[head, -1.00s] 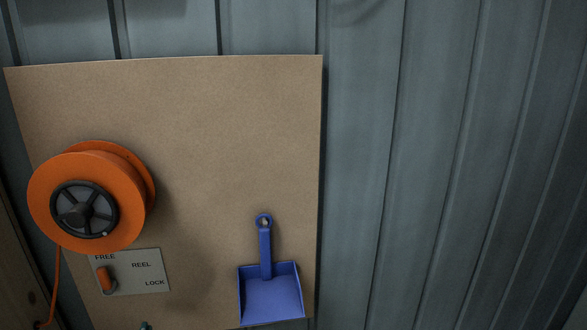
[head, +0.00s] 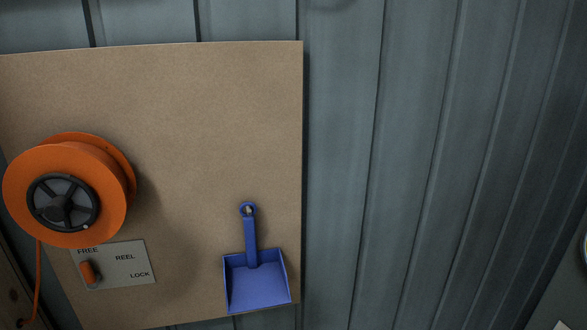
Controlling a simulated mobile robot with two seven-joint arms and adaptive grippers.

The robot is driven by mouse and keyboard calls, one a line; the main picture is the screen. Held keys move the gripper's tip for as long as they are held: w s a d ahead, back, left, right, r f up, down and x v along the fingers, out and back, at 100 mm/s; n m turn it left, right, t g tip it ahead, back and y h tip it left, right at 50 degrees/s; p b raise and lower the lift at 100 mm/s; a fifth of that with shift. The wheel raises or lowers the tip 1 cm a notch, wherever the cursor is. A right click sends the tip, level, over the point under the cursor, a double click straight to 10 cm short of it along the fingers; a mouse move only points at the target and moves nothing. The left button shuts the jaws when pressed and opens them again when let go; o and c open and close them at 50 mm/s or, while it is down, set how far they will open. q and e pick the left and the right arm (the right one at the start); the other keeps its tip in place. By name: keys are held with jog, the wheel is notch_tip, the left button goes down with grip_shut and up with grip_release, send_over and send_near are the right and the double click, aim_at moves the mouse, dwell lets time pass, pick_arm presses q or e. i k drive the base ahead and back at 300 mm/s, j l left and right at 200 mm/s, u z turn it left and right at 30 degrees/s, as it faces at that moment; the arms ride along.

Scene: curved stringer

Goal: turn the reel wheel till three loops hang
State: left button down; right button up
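The orange reel (head: 108,195) is mounted on a brown board at the left of the head view. Its black spoked wheel (head: 63,204) faces me, with a small pale spot near its lower right rim. An orange line (head: 38,275) hangs from the reel down the left side to the bottom edge. I cannot make out any full loops in it. Below the reel is a grey plate (head: 128,273) marked FREE, REEL and LOCK, and its orange lever (head: 87,271) is at the left, under FREE. Neither of my grippers is in view.
A blue dustpan (head: 257,280) hangs on the brown board (head: 210,120), right of the plate. Something round and pale is cut off at the right edge.

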aim_at(61, 203)
jog(key=u, duration=1.25)
